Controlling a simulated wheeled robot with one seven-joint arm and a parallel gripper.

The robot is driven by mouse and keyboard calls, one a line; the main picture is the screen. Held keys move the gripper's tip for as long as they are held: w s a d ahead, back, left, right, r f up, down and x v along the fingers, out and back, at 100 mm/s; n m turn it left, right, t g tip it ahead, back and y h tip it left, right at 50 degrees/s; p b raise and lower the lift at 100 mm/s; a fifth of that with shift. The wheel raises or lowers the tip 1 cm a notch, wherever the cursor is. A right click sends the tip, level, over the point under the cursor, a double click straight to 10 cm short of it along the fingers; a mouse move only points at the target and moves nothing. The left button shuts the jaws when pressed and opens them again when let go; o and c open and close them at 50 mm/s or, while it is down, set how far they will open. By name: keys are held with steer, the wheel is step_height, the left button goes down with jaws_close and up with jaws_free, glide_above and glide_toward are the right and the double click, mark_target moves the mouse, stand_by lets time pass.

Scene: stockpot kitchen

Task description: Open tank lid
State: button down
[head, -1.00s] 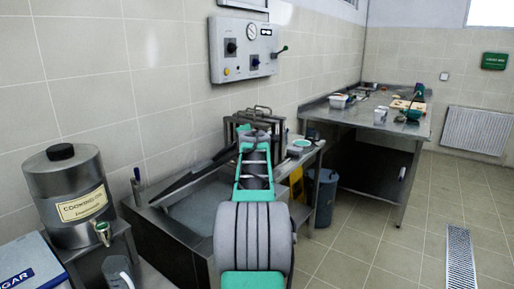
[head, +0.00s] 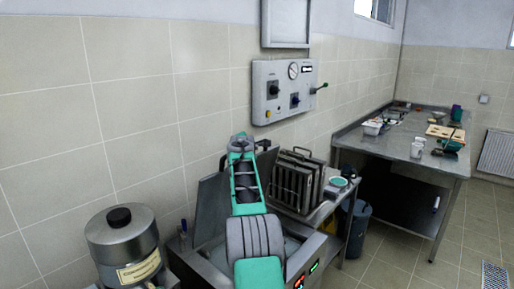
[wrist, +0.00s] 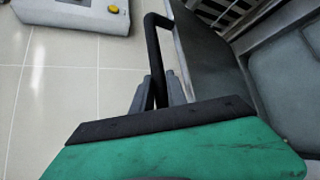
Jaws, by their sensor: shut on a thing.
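The tank lid is a flat grey metal panel (head: 211,207), standing steeply raised near the tiled wall in the head view, partly covered by my arm. In the wrist view the lid (wrist: 212,55) runs beside a black bar handle (wrist: 154,60). My gripper (wrist: 158,92) is shut on this handle, with a grey finger on each side of it. In the head view my arm hides the fingers and the handle. The tank (head: 308,252) is open below the lid, and part of its inside shows at right in the wrist view.
A rack of metal frames (head: 297,180) stands right of the lid. A cooking-oil container (head: 124,245) is at the lower left. A control panel (head: 285,90) hangs on the wall above. A worktable (head: 400,155) with small items stands at the right.

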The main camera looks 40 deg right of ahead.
steer(key=shift+w+f, duration=0.15)
steer(key=shift+f, duration=0.15)
steer(key=c, duration=1.6)
jaws_free()
steer(key=shift+a, duration=0.1)
steer(key=shift+r, duration=0.1)
steer(key=shift+s+a+b, duration=0.15)
steer(key=shift+s+b, duration=0.2)
steer(key=shift+b, duration=0.15)
steer(key=b+v, duration=0.3)
steer(key=v, duration=0.4)
steer(key=shift+b, duration=0.3)
steer(key=shift+a+r, duration=0.1)
